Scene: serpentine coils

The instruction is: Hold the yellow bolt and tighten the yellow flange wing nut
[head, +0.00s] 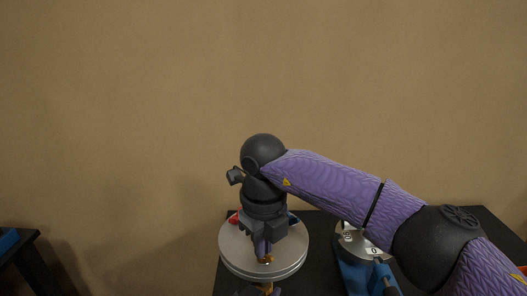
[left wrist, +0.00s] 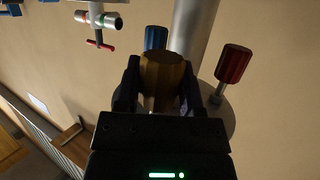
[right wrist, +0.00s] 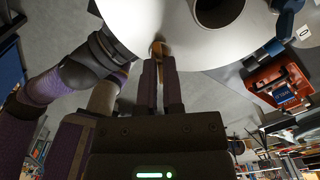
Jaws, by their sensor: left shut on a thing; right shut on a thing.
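Red (left wrist: 233,63) and blue (left wrist: 156,38) knobs stand close to the left gripper. A dark table (head: 322,228) carries a blue device with a numbered silver top (head: 358,243), right of the plate. A red box (right wrist: 279,78) shows in the right wrist view.

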